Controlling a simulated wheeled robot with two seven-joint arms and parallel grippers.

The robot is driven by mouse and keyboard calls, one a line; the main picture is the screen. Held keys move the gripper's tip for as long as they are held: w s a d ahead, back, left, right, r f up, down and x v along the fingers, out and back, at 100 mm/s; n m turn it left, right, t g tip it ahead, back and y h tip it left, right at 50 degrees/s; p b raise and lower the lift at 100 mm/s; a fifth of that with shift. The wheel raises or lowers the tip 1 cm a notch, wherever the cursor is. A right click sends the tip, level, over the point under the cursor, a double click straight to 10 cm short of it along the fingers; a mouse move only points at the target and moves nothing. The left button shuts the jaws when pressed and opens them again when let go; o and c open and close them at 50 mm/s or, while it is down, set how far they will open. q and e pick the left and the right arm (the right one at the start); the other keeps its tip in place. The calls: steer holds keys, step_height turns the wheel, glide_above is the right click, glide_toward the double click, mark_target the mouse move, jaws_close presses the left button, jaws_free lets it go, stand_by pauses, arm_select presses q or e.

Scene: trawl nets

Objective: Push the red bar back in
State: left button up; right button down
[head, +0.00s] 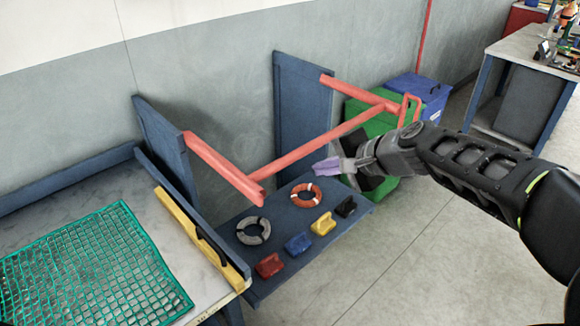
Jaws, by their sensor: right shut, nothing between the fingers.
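A long red bar (315,145) runs across between two red arms that stick out from blue upright panels. Its right end passes the right arm and carries a red loop handle (410,103). The left arm (225,168) meets the bar's left end. My right gripper (322,166) is shut and empty, with its pale purple fingers pointing left. It shows just below the middle of the bar in the picture; I cannot tell whether it touches. My right forearm comes in from the right, below the handle. My left gripper is not in view.
Below the bar, a blue shelf (268,210) holds a grey ring, an orange ring (306,194) and several small coloured blocks. A table with a green net (90,270) stands at left. Green and blue bins (425,90) stand behind my right arm. The floor at lower right is clear.

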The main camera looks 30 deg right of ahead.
glide_toward(282, 168)
step_height(282, 168, down, 3)
arm_select(q)
steer(key=shift+r+p, duration=0.4)
steer(key=shift+r, duration=0.05)
arm_select(e)
steer(key=shift+w+a+f, duration=0.2)
steer(key=shift+w+a, duration=0.05)
steer(key=shift+w, duration=0.55)
steer(key=shift+w+a+f, duration=0.2)
steer(key=shift+w, duration=0.6)
steer(key=shift+w+a+f, duration=0.15)
steer(key=shift+w+a, duration=0.1)
steer(key=shift+w, duration=0.6)
